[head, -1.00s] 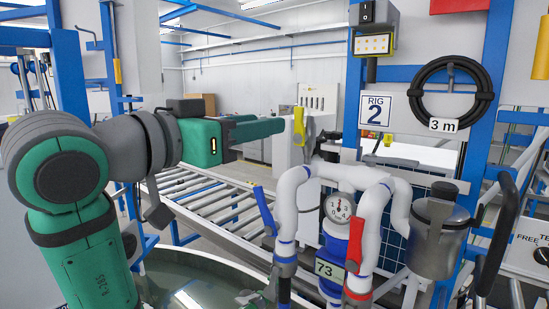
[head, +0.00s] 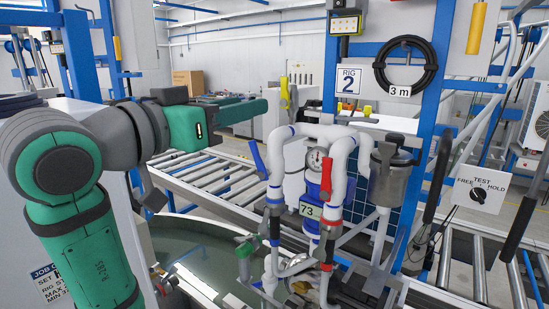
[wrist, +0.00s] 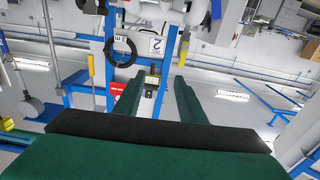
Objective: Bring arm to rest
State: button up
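My gripper (head: 258,108) is at the end of my green and grey arm, held level in the air at the middle left of the head view. It points right, toward the pump rig. In the wrist view its two green fingers (wrist: 156,80) stand apart with nothing between them. The arm is bent at a high elbow. The gripper appears clear of the rig's white pipes (head: 335,135), but the exact distance is hard to tell.
The rig has a gauge (head: 317,159), red and blue valve handles, and a metal canister (head: 388,172). A tank of liquid (head: 190,250) lies below. A roller conveyor (head: 215,175) runs behind. A RIG 2 sign (head: 348,82) and a coiled black hose (head: 405,62) hang on blue framing.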

jog(key=w+a+f+n+t+y, duration=0.1)
jog(key=w+f+n+t, duration=0.3)
jog(key=f, duration=0.7)
jog(key=w+a+f+n+g+y, duration=0.15)
jog(key=w+f, duration=0.35)
jog(key=f, duration=0.6)
jog(key=s+d+f+n+t+y, duration=0.1)
jog(key=s+f+n+y, duration=0.15)
jog(key=f, duration=1.05)
jog(key=s+d+f+n+y, duration=0.1)
jog(key=f+n+y, duration=0.2)
jog(key=f, duration=1)
jog(key=s+d+f+g+y, duration=0.2)
jog(key=s+d+f+y, duration=0.1)
jog(key=s+f, duration=1.65)
jog(key=s+d+m, duration=0.1)
jog(key=s+m, duration=0.1)
jog(key=s, duration=0.9)
jog(key=s+d+r+m, duration=0.1)
jog(key=s+d+m, duration=0.1)
jog(key=s, duration=1)
jog(key=shift+d+r+g, duration=0.15)
jog(key=shift+g, duration=0.3)
